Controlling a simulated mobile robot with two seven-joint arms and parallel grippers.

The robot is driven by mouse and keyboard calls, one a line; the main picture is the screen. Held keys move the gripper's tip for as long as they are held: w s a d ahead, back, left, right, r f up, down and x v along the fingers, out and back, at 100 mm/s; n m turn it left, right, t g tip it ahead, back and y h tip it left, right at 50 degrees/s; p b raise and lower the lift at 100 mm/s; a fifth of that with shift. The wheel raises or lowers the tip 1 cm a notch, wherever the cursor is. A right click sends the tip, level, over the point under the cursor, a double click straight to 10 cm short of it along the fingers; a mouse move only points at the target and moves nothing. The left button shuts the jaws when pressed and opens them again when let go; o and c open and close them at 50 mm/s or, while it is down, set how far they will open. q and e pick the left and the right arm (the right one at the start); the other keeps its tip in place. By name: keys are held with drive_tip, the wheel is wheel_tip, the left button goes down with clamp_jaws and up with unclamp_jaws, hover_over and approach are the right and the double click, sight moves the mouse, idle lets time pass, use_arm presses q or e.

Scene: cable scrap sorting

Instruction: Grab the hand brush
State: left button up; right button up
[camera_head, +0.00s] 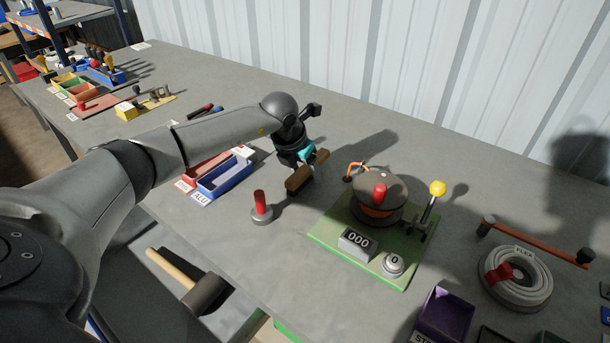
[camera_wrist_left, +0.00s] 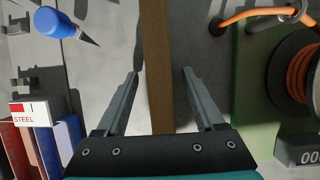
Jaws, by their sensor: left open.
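The hand brush (camera_head: 301,178) appears as a long brown wooden piece above the grey bench, left of the green winding board. My left gripper (camera_head: 308,168) is at it, coming down from above. In the left wrist view the brown wood (camera_wrist_left: 156,50) runs lengthwise between the two spread fingers (camera_wrist_left: 161,73), with a gap visible on the right side. The fingers are open and do not clamp it. The bristles cannot be made out. My right gripper is not in view.
A green board (camera_head: 330,235) with a cable reel (camera_head: 378,198) stands close to the right. A red-handled stamp (camera_head: 261,207) stands in front. A blue tray (camera_head: 225,178) lies left.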

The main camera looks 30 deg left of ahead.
use_arm(q)
clamp_jaws()
idle(0.5)
